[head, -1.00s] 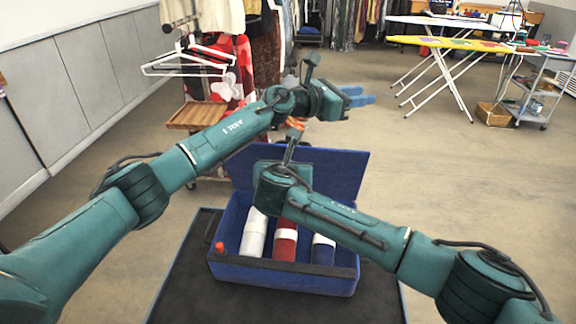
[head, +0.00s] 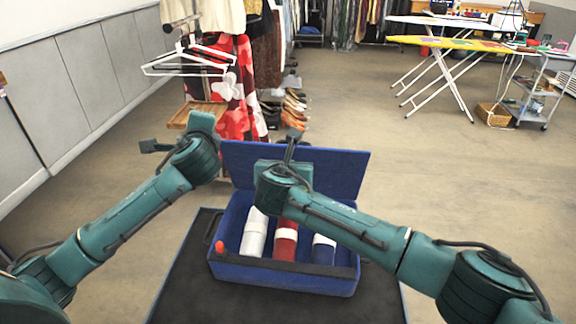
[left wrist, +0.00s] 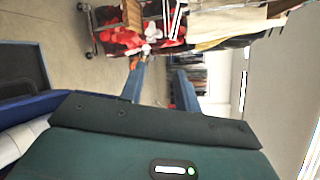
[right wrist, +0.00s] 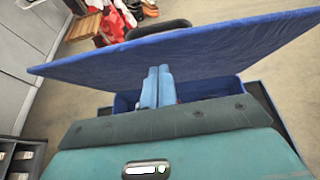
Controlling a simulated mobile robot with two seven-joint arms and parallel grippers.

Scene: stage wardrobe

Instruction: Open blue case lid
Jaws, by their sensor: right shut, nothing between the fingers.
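The blue case (head: 285,275) stands on a dark mat, and its lid (head: 335,168) is raised at the back edge, roughly upright. The lid also spans the right wrist view (right wrist: 215,48). My right arm reaches over the case. My right gripper (right wrist: 159,72) is shut and empty, with its blue fingertips in front of the lid's lower part; whether they touch it I cannot tell. My left gripper (left wrist: 160,80) is open and empty, up and left of the case, with its fingers hidden in the head view. The case's edge shows at the left wrist view's lower left.
A garment rack with white hangers (head: 188,62) stands behind left. An ironing board (head: 455,43) stands far right. The floor right of the case is clear.

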